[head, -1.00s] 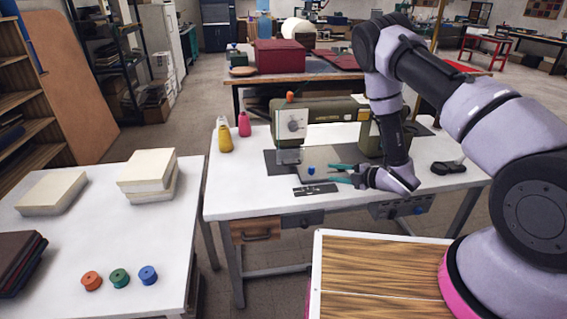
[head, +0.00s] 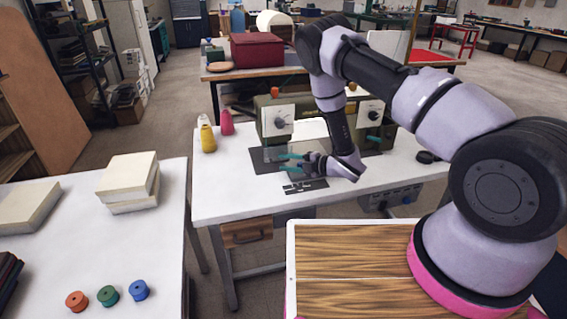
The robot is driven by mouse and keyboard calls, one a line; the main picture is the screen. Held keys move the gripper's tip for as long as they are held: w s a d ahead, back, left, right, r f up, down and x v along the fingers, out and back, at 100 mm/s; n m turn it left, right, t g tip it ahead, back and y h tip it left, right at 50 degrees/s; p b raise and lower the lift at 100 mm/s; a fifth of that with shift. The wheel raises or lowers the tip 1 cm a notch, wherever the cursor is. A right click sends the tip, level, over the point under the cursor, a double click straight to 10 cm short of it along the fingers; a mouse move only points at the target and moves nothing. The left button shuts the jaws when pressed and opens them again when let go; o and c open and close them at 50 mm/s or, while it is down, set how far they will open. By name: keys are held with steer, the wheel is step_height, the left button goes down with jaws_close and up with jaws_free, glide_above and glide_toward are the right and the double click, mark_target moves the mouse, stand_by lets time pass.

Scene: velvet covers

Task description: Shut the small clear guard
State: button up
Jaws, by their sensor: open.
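The sewing machine (head: 278,112) stands on a white table, with a pale front plate and dial at its left end. The small clear guard cannot be made out for sure; the area under the machine's head is small in the picture and partly behind my gripper. My gripper (head: 288,163), with teal fingers, is low over the machine's bed, just below and in front of the head. Its fingers are apart and nothing shows between them. Whether they touch anything cannot be told. A dark bed plate (head: 261,162) shows left of the fingers.
Yellow (head: 207,138) and pink (head: 227,123) thread cones stand left of the machine. A dark object (head: 428,157) lies at the table's right. The left table (head: 70,240) holds pale blocks and three spools. A red box (head: 262,51) sits on the table behind.

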steer(key=shift+w+a+f, duration=0.1)
steer(key=shift+w+a, duration=0.15)
steer(key=shift+a, duration=0.3)
jaws_close()
steer(key=shift+w+f+n, duration=0.2)
steer(key=shift+f+n, duration=0.1)
steer(key=shift+t+y, duration=0.3)
steer(key=shift+y, duration=0.1)
jaws_free()
